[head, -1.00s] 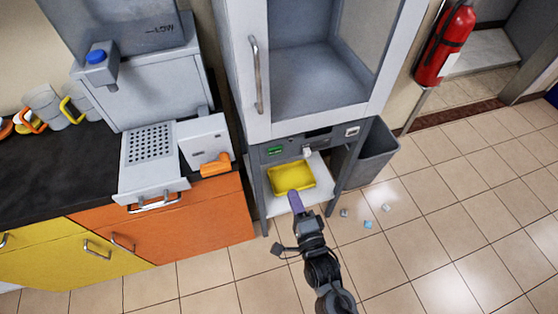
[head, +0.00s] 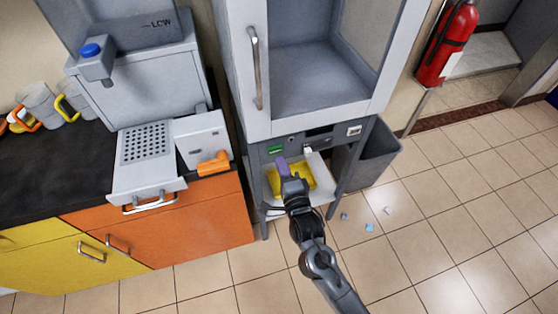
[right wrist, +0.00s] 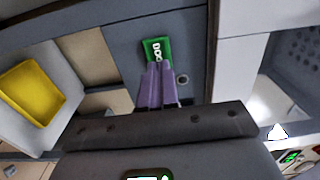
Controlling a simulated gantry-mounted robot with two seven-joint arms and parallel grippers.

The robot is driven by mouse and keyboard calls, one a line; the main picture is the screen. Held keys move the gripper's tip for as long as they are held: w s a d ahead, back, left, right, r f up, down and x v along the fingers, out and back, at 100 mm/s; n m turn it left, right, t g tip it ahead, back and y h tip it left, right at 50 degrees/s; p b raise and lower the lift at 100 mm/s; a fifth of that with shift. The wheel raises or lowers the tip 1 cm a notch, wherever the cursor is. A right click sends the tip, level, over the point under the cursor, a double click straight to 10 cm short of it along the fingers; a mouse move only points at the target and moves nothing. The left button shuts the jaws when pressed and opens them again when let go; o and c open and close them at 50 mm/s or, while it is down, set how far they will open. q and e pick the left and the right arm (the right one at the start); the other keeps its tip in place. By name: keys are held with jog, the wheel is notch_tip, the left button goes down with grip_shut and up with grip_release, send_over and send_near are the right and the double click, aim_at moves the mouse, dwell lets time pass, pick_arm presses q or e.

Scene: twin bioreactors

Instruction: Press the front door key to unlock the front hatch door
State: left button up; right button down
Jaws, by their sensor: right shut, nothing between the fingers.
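The front door key is a small green button (head: 275,150) on the dark panel below the tall cabinet. In the right wrist view the green key (right wrist: 153,45) shows white lettering, partly covered by my fingertips. The front hatch door (head: 256,75) with its long metal handle stands above the panel and looks closed. My right gripper (head: 282,163) has purple fingers, shut and empty, just below the key. In the right wrist view the gripper's fingertips (right wrist: 158,66) overlap the key's lower edge; I cannot tell if they touch it. My left gripper is not in view.
A yellow tray (head: 302,182) lies on the shelf below the panel. A round fitting (right wrist: 182,79) sits beside the key. A grey bin (head: 374,158) stands to the right. An open drawer (head: 148,190) juts out at left. Small bits lie on the tiled floor.

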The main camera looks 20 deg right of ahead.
aim_at(276, 151)
jog(key=shift+w+d+b, duration=0.1)
jog(key=shift+w+b, duration=0.2)
jog(key=shift+w, duration=1.2)
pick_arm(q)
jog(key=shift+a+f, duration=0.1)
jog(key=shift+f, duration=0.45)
pick_arm(e)
jog(key=shift+w, duration=0.3)
jog(key=shift+w+d+p, duration=0.1)
jog(key=shift+w+p, duration=0.1)
jog(key=shift+p, duration=0.15)
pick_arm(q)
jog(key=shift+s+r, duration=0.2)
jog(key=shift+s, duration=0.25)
pick_arm(e)
jog(key=shift+f, duration=0.25)
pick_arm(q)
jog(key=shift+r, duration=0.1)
pick_arm(e)
jog(key=shift+s, duration=0.1)
